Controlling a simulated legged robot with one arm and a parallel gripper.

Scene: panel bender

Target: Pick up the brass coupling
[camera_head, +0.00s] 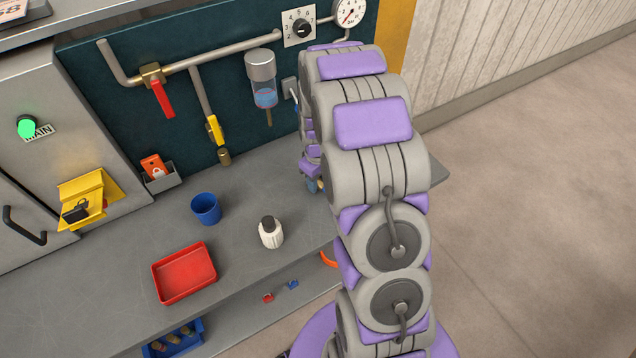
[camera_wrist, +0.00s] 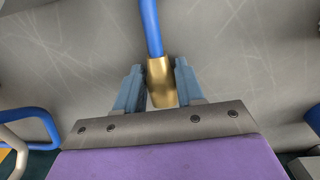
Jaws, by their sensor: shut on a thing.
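The brass coupling (camera_wrist: 160,82) sits between the two blue-grey fingers of my gripper (camera_wrist: 159,72) in the wrist view. The fingers are shut on its sides. A blue hose (camera_wrist: 151,26) runs from the coupling's far end out of the top of the picture. In the head view my gripper (camera_head: 314,186) shows only as a small part at the left edge of my arm, over the back of the grey bench. My arm hides most of it, and I cannot make out the coupling clearly there.
Pipes with a red-handled valve (camera_head: 162,98) and a yellow-handled valve (camera_head: 215,129) are on the back panel. A glass bowl filter (camera_head: 263,82) hangs nearby.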

